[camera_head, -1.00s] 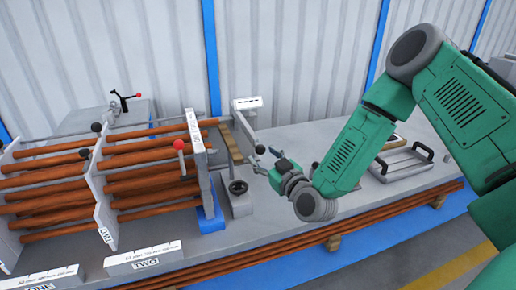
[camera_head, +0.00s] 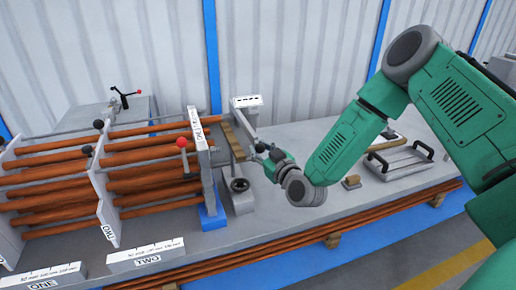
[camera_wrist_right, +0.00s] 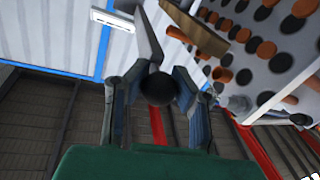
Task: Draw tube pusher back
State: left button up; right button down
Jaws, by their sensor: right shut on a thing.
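The tube pusher stands at the right end of the tube rack. Its grey arm (camera_head: 251,135) ends in a black ball knob, and a wooden strip (camera_head: 235,142) stands beside it. In the right wrist view, the black knob (camera_wrist_right: 158,89) sits between my fingers at the end of the grey arm (camera_wrist_right: 150,35); the wooden strip (camera_wrist_right: 197,29) is behind it. My right gripper (camera_head: 265,151) is shut on the knob; it also shows in the wrist view (camera_wrist_right: 158,95). My left gripper is not in view.
Several copper-coloured tubes (camera_head: 150,185) run through the flanged plates at left. A red-knob lever (camera_head: 182,143) and a black round knob on a grey block (camera_head: 239,185) are near the pusher. A tray with black handles (camera_head: 400,160) lies to the right.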

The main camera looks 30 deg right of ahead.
jog(key=s+d, duration=0.1)
jog(key=d, duration=0.5)
jog(key=shift+s+d+r, duration=0.15)
jog(key=shift+d+r, duration=0.15)
jog(key=shift+d, duration=0.1)
jog(key=c, duration=1.6)
grip_release()
jog(key=shift+a, duration=0.15)
jog(key=o, duration=0.4)
jog(key=shift+s+r, duration=0.1)
jog(key=shift+r, duration=0.05)
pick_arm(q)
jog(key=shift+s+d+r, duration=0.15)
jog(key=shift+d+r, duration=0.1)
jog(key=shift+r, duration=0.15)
pick_arm(e)
jog(key=shift+s+a+f, duration=0.1)
jog(key=shift+s, duration=3)
jog(key=shift+s+f, duration=0.1)
jog(key=shift+s, duration=3)
